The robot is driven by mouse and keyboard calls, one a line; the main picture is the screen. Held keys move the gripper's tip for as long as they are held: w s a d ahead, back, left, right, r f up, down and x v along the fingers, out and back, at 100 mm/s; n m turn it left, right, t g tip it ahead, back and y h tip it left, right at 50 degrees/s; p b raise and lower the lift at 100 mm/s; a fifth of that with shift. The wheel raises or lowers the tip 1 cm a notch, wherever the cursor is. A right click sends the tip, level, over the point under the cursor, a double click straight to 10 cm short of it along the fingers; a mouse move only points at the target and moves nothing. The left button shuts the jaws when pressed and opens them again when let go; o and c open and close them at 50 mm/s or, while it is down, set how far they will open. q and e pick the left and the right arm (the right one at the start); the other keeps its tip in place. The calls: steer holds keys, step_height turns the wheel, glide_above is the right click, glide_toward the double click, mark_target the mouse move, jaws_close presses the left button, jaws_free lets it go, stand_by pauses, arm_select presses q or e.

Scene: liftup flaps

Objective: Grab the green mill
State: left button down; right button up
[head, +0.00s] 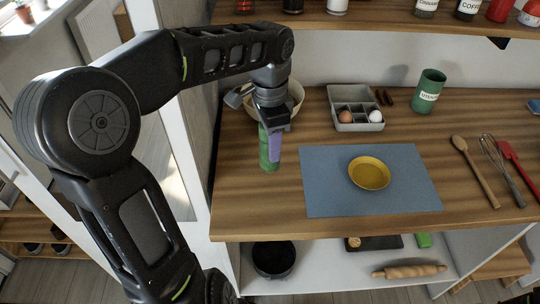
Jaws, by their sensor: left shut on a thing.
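The green mill (264,154) is a slim green upright cylinder near the left end of the wooden counter. My left gripper (270,138) comes down over it from above and is shut on it. A finger covers part of the mill's right side, and the gripper body hides its top. The mill's lower end is at or close to the counter surface; I cannot tell if it touches. My right gripper is not in the view.
A bowl (292,96) stands right behind my left gripper. A blue mat (320,190) with a yellow dish (370,173) lies to the right. An egg box (345,120), a green utensil pot (428,92), a wooden spoon (474,170) and a whisk (502,165) are further right. A shelf hangs above.

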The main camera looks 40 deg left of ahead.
arm_select(q)
steer(key=shift+r, duration=1.75)
